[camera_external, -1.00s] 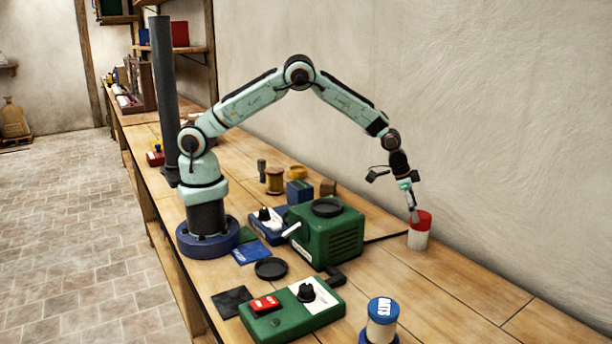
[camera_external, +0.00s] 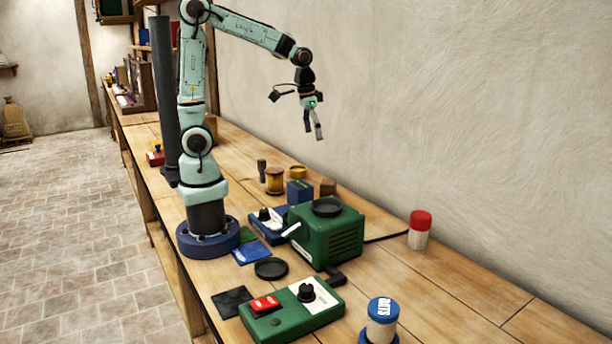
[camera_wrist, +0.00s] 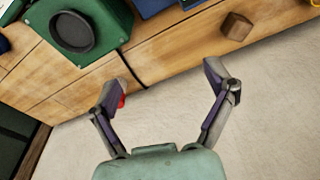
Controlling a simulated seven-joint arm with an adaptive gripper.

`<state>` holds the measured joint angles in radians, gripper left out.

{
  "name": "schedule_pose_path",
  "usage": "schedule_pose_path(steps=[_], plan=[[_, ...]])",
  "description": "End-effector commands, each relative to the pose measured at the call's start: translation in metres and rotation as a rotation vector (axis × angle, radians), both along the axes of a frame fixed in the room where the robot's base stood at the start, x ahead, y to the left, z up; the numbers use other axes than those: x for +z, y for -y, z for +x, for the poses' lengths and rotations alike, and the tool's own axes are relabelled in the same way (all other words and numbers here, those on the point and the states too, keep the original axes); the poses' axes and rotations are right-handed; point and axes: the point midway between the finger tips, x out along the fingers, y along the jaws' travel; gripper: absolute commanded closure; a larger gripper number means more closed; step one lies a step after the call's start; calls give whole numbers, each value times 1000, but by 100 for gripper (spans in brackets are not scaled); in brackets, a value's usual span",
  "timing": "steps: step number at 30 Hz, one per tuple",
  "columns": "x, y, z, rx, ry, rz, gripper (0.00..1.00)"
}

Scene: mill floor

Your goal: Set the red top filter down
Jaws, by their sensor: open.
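The red top filter (camera_external: 420,229), a white cylinder with a red top, stands upright on the bench near the wall, to the right of the green machine. In the wrist view only a bit of its red (camera_wrist: 122,101) shows beside the left finger; the rest is hidden. My gripper (camera_external: 317,137) is raised high above the bench, up and to the left of the filter and well apart from it. In the wrist view my gripper (camera_wrist: 170,80) has its two fingers spread wide with nothing between them.
The green machine (camera_external: 328,240) has a round black top. A green control box (camera_external: 295,312) and a blue-topped cylinder (camera_external: 381,318) stand in front. A wooden block (camera_external: 328,187) and a spool (camera_external: 274,181) sit behind. Bare bench lies around the filter.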

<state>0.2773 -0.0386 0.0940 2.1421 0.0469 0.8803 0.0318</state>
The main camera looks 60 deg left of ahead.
Motion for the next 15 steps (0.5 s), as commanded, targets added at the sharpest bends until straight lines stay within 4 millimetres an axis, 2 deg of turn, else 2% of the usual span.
schedule_pose_path(steps=[1,3,6,10,15], plan=[[6,-22,-32,73,-21,14,17],[8,-45,-74,164,-63,40,17],[3,-66,-122,267,-110,72,17],[-3,-77,-156,348,-146,96,17],[-5,-79,-166,368,-159,103,17]])
